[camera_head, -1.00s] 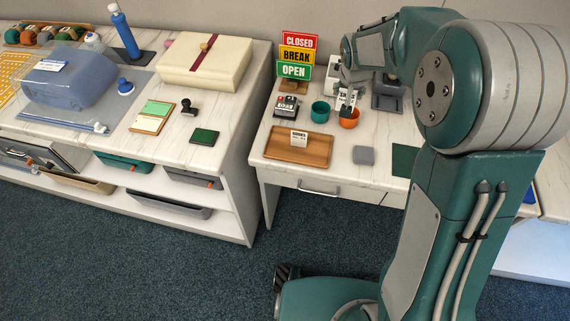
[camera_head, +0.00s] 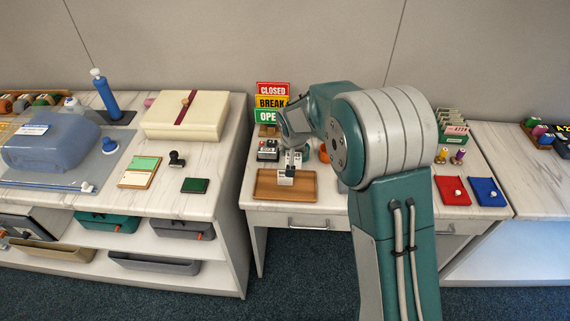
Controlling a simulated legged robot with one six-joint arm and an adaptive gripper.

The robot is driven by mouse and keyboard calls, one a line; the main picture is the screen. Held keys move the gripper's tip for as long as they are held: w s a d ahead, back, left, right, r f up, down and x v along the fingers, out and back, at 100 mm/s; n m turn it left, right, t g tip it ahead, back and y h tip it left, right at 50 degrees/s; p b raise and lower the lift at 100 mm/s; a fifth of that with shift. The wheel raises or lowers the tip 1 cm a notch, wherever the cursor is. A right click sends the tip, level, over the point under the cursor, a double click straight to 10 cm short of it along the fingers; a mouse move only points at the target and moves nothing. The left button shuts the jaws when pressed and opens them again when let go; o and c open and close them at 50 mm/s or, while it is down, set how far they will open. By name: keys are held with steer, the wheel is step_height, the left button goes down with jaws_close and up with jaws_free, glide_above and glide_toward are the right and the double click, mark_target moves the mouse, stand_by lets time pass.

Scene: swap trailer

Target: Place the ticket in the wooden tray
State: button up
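The wooden tray (camera_head: 262,190) lies near the front edge of the right-hand desk. A small white upright piece with dark print (camera_head: 285,180), perhaps the ticket, shows at the tray's right part. My gripper (camera_head: 291,166) points down right at or just behind this piece. The fingers are small and overlap it, so I cannot tell whether they hold it or whether they are open or shut.
A sign stack (camera_head: 272,103) and a small black-and-white device (camera_head: 268,150) stand behind the tray. An orange cup (camera_head: 324,153) is partly hidden by my arm. A gap separates the left counter (camera_head: 150,199).

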mark_target(287, 156)
steer(key=f, duration=0.1)
steer(key=w+a+f, duration=0.1)
steer(key=a+f, duration=0.1)
steer(key=shift+w, duration=0.25)
steer(key=shift+w+f, duration=0.2)
steer(key=shift+f, duration=0.05)
steer(key=shift+w+f, duration=0.25)
steer(key=shift+f, duration=0.3)
step_height(287, 156, down, 2)
steer(key=shift+f, duration=0.25)
steer(key=shift+a+f, duration=0.1)
steer(key=shift+a, duration=0.2)
steer(key=shift+f, duration=0.1)
steer(key=o, duration=0.6)
steer(key=shift+d, duration=0.1)
steer(key=shift+o, duration=0.2)
steer(key=shift+d, duration=0.15)
